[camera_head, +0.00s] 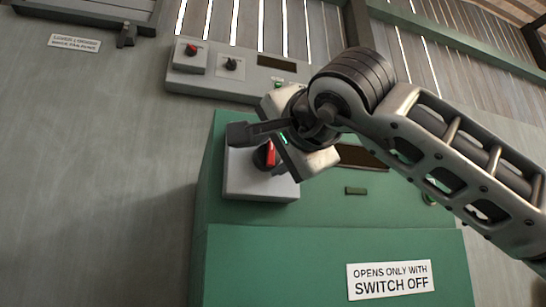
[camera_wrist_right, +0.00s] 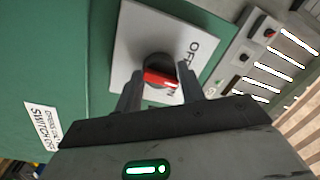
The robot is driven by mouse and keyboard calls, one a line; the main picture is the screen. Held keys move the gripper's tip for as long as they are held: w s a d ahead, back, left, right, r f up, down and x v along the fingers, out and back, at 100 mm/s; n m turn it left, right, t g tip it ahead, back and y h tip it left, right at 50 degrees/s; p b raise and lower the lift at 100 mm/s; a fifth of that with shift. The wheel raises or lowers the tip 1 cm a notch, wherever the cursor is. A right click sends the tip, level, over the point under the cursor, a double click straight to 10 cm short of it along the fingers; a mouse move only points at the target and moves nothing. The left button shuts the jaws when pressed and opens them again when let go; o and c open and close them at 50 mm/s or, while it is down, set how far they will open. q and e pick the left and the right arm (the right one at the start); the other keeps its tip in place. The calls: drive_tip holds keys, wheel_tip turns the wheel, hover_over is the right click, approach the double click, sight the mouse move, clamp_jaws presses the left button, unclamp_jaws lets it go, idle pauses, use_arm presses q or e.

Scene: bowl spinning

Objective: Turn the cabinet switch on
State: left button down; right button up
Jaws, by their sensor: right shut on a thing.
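The cabinet switch is a rotary knob with a red handle (camera_head: 270,154) on a light grey plate (camera_head: 262,187), fixed to the front of a green cabinet (camera_head: 222,238). My right gripper (camera_head: 262,150) is at the knob and partly covers it and the plate. In the right wrist view the red handle (camera_wrist_right: 160,78) sits between the two dark fingers of my right gripper (camera_wrist_right: 161,88), which are closed on it. The word OFF shows on the plate (camera_wrist_right: 140,35) there; other lettering by the knob is partly hidden. My left gripper is not in view.
A label on the cabinet (camera_head: 390,279) reads "OPENS ONLY WITH SWITCH OFF". Behind, a grey wall panel (camera_head: 215,86) carries a red knob (camera_head: 191,49) and a black knob (camera_head: 231,64). The grey wall to the left is mostly bare.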

drive_tip(key=m+b, duration=0.1)
drive_tip(key=m, duration=0.2)
drive_tip(key=shift+f, duration=0.15)
drive_tip(key=shift+m, duration=1)
drive_tip(key=shift+m+b, duration=0.5)
drive_tip(key=shift+m, duration=0.3)
drive_tip(key=shift+a+m+h, duration=0.1)
drive_tip(key=shift+m+h, duration=0.3)
drive_tip(key=shift+m, duration=0.3)
drive_tip(key=shift+m+b, duration=0.35)
drive_tip(key=shift+m, duration=0.35)
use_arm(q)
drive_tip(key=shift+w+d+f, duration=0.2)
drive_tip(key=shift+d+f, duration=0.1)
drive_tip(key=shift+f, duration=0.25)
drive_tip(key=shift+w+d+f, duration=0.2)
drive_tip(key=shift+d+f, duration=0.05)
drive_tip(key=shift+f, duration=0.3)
use_arm(e)
drive_tip(key=o, duration=1)
drive_tip(key=shift+c, duration=0.2)
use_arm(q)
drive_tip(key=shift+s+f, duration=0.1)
